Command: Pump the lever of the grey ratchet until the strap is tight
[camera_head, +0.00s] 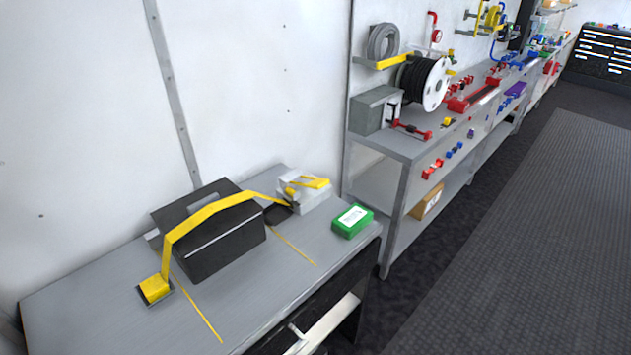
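A yellow strap (210,212) runs from a yellow anchor block (155,288) at the left of the grey bench, up and across a black case (222,245), then down to the right. Its right end meets a light grey block with yellow parts on top (305,194), which appears to be the grey ratchet. The lever's exact position is too small to tell. The strap bends sharply above the case; whether it touches the lid all along cannot be told. Neither of my grippers is in view.
The bench top (110,267) is clear at its front left. A green box (352,221) sits at its right edge. Thin yellow lines mark the top. A second workbench (395,145) with a cable reel (432,85) stands behind right. Dark floor matting (540,230) is open at right.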

